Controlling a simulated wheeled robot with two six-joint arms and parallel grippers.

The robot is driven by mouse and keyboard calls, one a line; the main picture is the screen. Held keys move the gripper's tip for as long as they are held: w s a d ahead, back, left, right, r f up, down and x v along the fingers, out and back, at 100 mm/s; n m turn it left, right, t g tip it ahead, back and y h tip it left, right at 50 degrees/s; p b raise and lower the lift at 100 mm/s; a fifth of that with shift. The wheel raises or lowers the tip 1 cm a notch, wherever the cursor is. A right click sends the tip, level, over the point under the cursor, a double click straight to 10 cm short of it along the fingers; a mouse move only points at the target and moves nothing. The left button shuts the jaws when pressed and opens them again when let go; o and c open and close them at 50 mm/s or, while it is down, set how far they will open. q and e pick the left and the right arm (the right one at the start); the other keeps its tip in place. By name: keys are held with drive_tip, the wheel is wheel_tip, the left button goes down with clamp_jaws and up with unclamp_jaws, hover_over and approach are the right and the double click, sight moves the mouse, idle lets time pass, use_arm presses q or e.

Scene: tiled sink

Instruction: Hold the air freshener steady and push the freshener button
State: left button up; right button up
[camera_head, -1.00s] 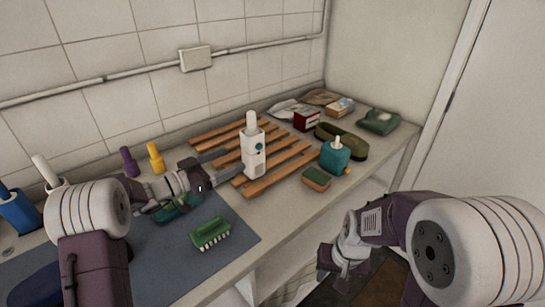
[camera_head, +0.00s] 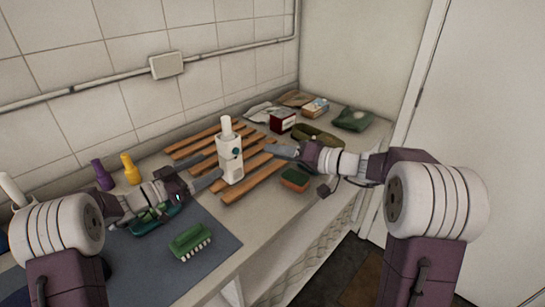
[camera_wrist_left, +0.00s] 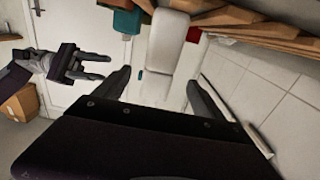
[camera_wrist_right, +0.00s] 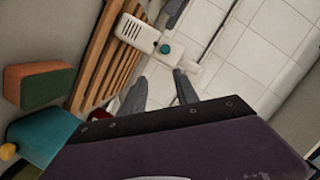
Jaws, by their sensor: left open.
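The white air freshener (camera_head: 229,165) stands upright on the wooden slatted rack. Its round teal button (camera_head: 236,153) faces the right in the head view and also shows in the right wrist view (camera_wrist_right: 165,48). My left gripper (camera_head: 218,178) is open on the left of the freshener. In the left wrist view, the freshener's white body (camera_wrist_left: 160,55) lies between and ahead of the two fingers. My right gripper (camera_head: 275,148) points at the button side from the right, apart from it. Its fingers (camera_wrist_right: 160,76) are parted by a narrower gap, with nothing between them.
A green and orange sponge (camera_head: 295,179) lies below my right gripper. A teal bottle (camera_wrist_right: 45,135) stands close to that gripper, hidden behind it in the head view. A green brush (camera_head: 190,241) lies on the blue mat. A red-white box (camera_head: 282,121) stands behind.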

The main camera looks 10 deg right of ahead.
sight(230, 154)
use_arm(q)
drive_tip(key=x, duration=0.9)
use_arm(e)
drive_tip(key=shift+s+a+f+n+g+y, duration=0.1)
drive_tip(key=shift+s+a+n+g+y, duration=0.15)
drive_tip(key=shift+a+n, duration=0.25)
drive_tip(key=shift+s+a+f+n+g+y, duration=0.1)
drive_tip(key=shift+s+a+n+g, duration=0.05)
drive_tip(key=shift+s+a+n, duration=0.3)
drive_tip(key=shift+w, duration=0.1)
use_arm(q)
clamp_jaws()
use_arm(e)
clamp_jaws()
idle(0.6)
